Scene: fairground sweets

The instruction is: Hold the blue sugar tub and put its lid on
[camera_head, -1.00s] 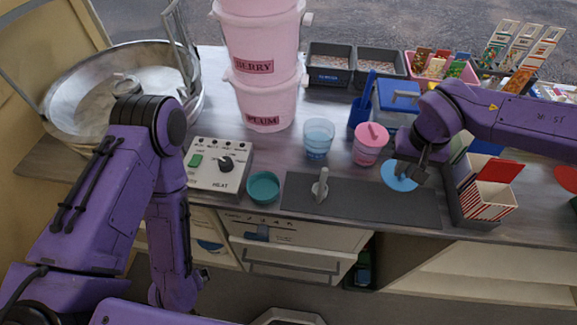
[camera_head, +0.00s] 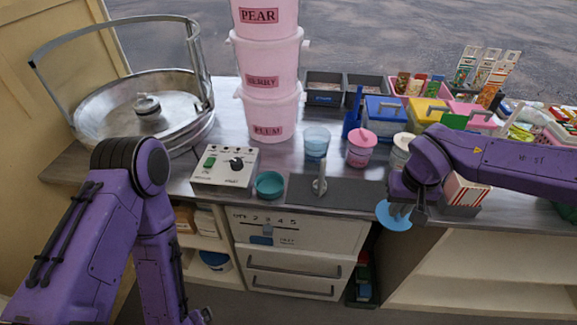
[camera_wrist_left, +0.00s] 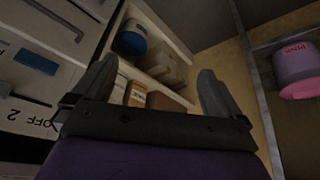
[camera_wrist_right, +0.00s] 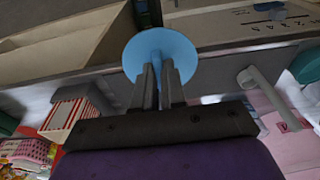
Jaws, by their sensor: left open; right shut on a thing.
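The blue sugar tub (camera_head: 316,143) looks like the see-through blue open container standing upright on the counter, left of a pink lidded tub (camera_head: 361,150). The round blue lid (camera_head: 394,216) is in my right gripper (camera_head: 402,207), off the counter's front edge and right of the tub. The right wrist view shows the lid (camera_wrist_right: 160,52) as a disc at the tips of the closed fingers (camera_wrist_right: 158,72). My left gripper (camera_wrist_left: 157,75) is open and empty, facing the shelves below the counter, far from the tub. In the head view its fingers are mostly hidden.
A grey mat (camera_head: 345,192) with an upright handle (camera_head: 319,180) lies before the tubs. A teal bowl (camera_head: 269,184), a heat control box (camera_head: 225,168) and stacked pink buckets (camera_head: 270,110) stand left. A striped box (camera_head: 465,190) is behind my right gripper.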

